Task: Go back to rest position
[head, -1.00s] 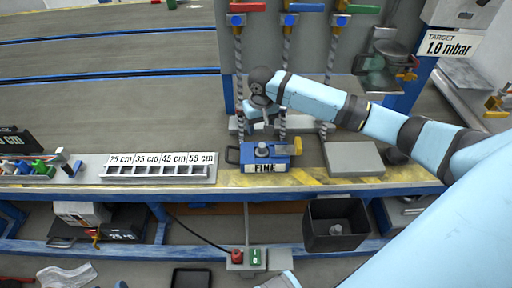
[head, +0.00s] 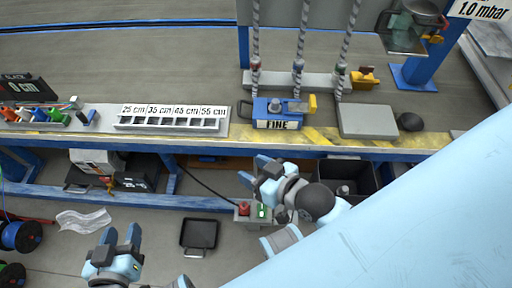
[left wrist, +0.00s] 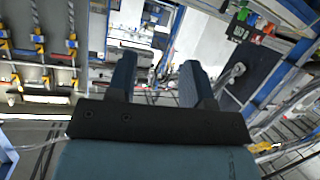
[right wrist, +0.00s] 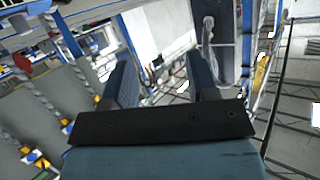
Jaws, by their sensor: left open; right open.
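My left gripper (head: 122,240) is at the lower left of the head view, over the floor in front of the bench. Its two fingers are apart with nothing between them; they also show in the left wrist view (left wrist: 158,80). My right gripper (head: 254,172) is in front of the bench's front edge, near the red and green button box (head: 250,212). Its fingers are apart and empty, as the right wrist view (right wrist: 160,85) also shows. My right arm covers the lower right of the head view.
Below are a black bin (head: 345,178) and a black tray (head: 199,234). Blue reels (head: 20,236) lie at the far left.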

